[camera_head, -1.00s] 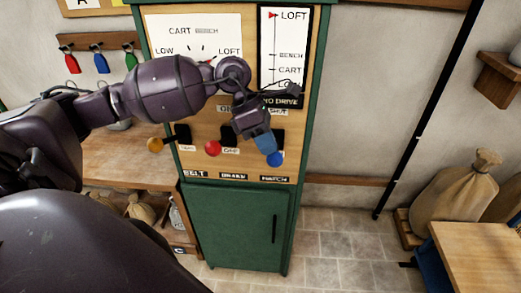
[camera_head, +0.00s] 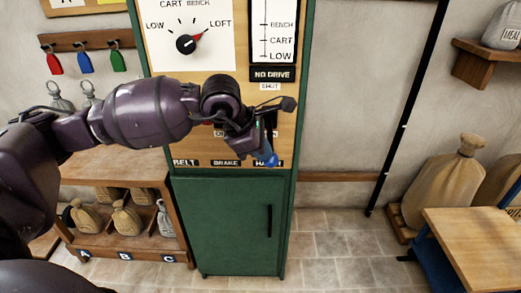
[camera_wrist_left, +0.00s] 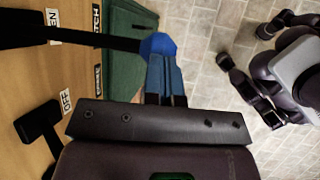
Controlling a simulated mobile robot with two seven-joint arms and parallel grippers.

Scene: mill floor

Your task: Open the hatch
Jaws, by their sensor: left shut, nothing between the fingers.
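The control panel (camera_head: 173,140) carries labels for belt, brake and hatch. The hatch lever ends in a blue knob (camera_wrist_left: 158,45); its black bar (camera_wrist_left: 95,42) runs from the panel to the knob in the left wrist view. My left gripper (camera_head: 262,150) is at this lever, shut with nothing between its blue fingers. In the left wrist view the fingertips (camera_wrist_left: 160,62) are right at the knob; I cannot tell whether they press on it. The brake lever (camera_wrist_left: 40,122) shows beside it. My left arm hides much of the levers in the head view. My right gripper is not in view.
A green cabinet (camera_head: 225,225) with a black handle stands under the panel. A wooden shelf (camera_head: 120,165) with small sacks is at the left. A large sack (camera_head: 440,190) and a table (camera_head: 480,235) are at the right. Tiled floor between is clear.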

